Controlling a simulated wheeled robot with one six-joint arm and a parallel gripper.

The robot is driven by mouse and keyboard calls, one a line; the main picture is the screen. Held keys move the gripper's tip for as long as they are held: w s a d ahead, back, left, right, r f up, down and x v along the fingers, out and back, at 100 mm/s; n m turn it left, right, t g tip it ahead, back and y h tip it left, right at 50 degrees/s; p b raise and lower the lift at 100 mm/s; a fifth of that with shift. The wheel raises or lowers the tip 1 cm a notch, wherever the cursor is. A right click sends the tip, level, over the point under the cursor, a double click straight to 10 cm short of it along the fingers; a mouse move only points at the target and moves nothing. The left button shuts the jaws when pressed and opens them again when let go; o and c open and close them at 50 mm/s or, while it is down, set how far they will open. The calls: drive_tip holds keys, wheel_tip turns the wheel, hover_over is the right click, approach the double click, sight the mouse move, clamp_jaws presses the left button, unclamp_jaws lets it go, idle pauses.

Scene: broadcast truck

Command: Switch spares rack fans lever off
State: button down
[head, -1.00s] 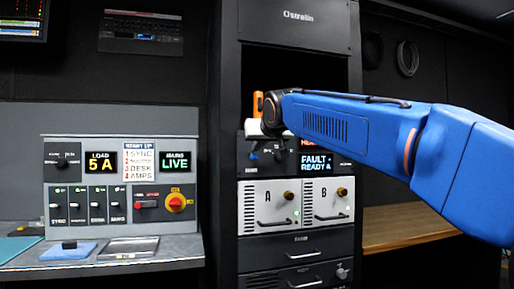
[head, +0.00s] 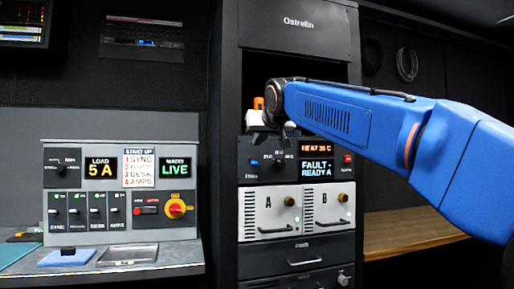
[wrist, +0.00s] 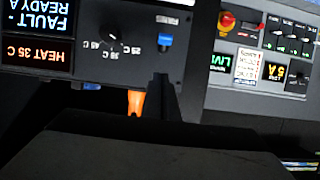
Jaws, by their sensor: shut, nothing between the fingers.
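The spares rack control panel (head: 295,178) sits in the dark rack, below an open bay. A small blue lever (head: 254,163) is at its left end, above a small label; it also shows in the upside-down wrist view (wrist: 165,41). Whether it stands on or off is too small to tell. My gripper (head: 288,130) is shut and empty in front of the panel's upper edge, above and right of the blue lever. In the wrist view the dark fingers (wrist: 160,95) end just short of the lever, apart from it in the picture.
The panel has a temperature dial (wrist: 112,37), a display reading HEAT 35 C and FAULT READY A (head: 316,161), and a red control (head: 347,159). White modules A (head: 267,213) and B (head: 327,207) are below. A control desk (head: 120,195) stands left.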

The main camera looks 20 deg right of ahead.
drive_tip(key=s, duration=1)
drive_tip(key=shift+s+r, duration=0.2)
drive_tip(key=shift+f, duration=0.1)
drive_tip(key=s+d+f+g, duration=0.1)
drive_tip(key=s+f+g, duration=0.2)
drive_tip(key=s+f, duration=0.6)
drive_tip(key=s+d+f+g, duration=0.2)
drive_tip(key=s+f, duration=0.8)
drive_tip(key=f, duration=1.7)
drive_tip(key=s+d+f+g, duration=0.2)
drive_tip(key=s+f+g, duration=0.2)
drive_tip(key=s+f, duration=0.6)
wheel_tip(320, 180, down, 8)
drive_tip(key=shift+f, duration=0.15)
